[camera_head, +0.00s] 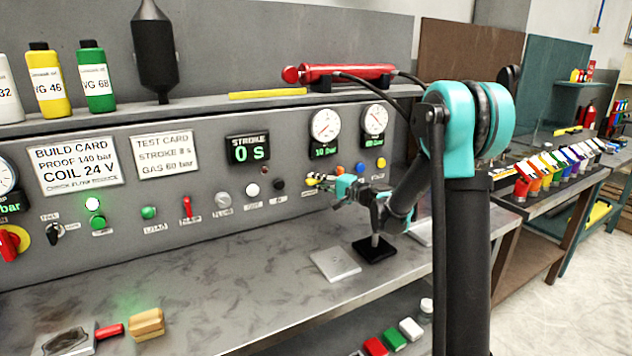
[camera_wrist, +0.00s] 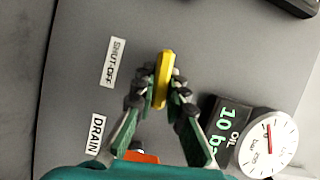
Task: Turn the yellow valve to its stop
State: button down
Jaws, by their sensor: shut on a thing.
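The yellow valve (camera_wrist: 164,70) has a narrow bar-like handle on the grey panel, beside the SHUT-OFF label (camera_wrist: 114,63). In the wrist view its handle runs nearly up and down the picture. My gripper (camera_wrist: 160,95) has a finger on each side of the handle and is shut on it. In the head view my gripper (camera_head: 326,181) reaches the panel below the 10 bar gauge, and a bit of yellow (camera_head: 311,181) shows at its tips. Most of the valve is hidden there by the fingers.
The OIL gauge (camera_wrist: 267,143) stands out from the panel close to my right finger in the wrist view. An orange-red part (camera_wrist: 141,157) sits by the DRAIN label (camera_wrist: 97,134). Below my arm, a black block (camera_head: 375,250) and a pale plate (camera_head: 335,264) lie on the bench.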

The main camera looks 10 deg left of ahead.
jog(key=shift+m, duration=0.6)
jog(key=c, duration=1.5)
grip_release()
jog(key=shift+c, duration=0.2)
jog(key=v, duration=1.2)
jog(key=shift+f, duration=0.25)
